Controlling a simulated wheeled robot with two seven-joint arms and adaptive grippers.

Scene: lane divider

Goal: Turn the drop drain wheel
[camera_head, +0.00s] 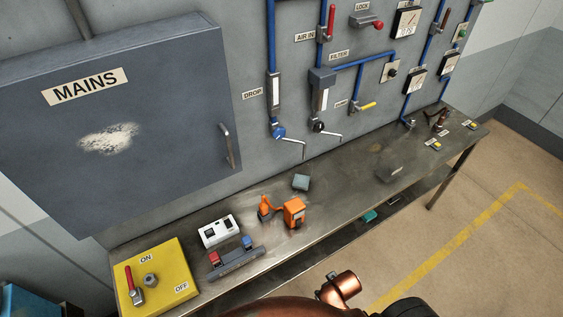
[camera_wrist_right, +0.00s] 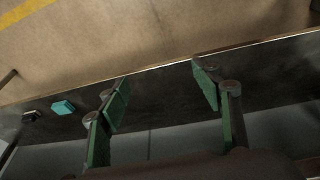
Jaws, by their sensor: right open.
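The drop drain wheel (camera_head: 278,131) is a small blue wheel at the bottom of the vertical blue pipe beside the DROP label (camera_head: 252,93). A thin bent outlet tube (camera_head: 293,142) comes out at its right. My right gripper (camera_wrist_right: 163,95) shows in the right wrist view with its green-padded fingers apart and nothing between them. It is over a dark ledge and is not near the wheel in that view. In the head view only copper-coloured parts of my arm show at the bottom edge. My left gripper is not in view.
A black wheel (camera_head: 318,127) sits under the filter, right of the blue one. The metal bench (camera_head: 345,185) below carries an orange device (camera_head: 293,212), a grey-green block (camera_head: 301,182), a white switch box (camera_head: 221,231) and a yellow ON/OFF plate (camera_head: 172,262). The MAINS cabinet (camera_head: 180,120) juts out at left.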

